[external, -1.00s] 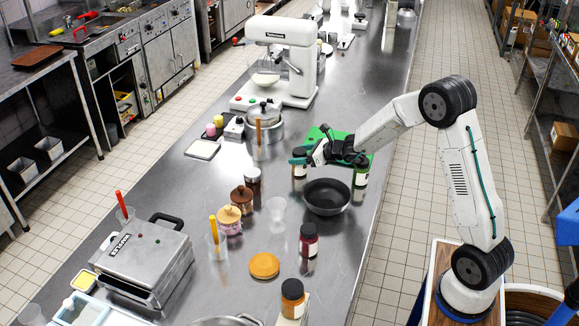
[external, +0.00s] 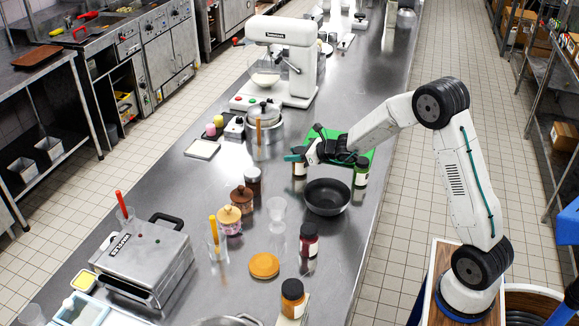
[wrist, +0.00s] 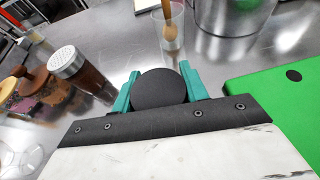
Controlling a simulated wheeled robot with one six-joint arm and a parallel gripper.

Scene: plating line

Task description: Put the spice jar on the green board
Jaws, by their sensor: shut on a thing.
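The spice jar, with a flat round black lid (wrist: 158,88), is between the teal fingertips of my gripper (wrist: 157,90) in the wrist view. In the external view my gripper (external: 297,157) is over the jar (external: 299,169) and hides its lid. The gripper is shut on the jar; I cannot tell whether its bottom touches the counter. The green board (external: 357,139) lies flat to the right of the gripper, partly hidden by my arm. It also shows at the right in the wrist view (wrist: 275,115).
A black bowl (external: 327,197) and another dark-lidded jar (external: 361,172) stand near the board. A metal pot (external: 265,138) and a metal-topped shaker (wrist: 70,62) stand near the held jar. Several jars and a clear cup (external: 277,210) stand closer to the camera.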

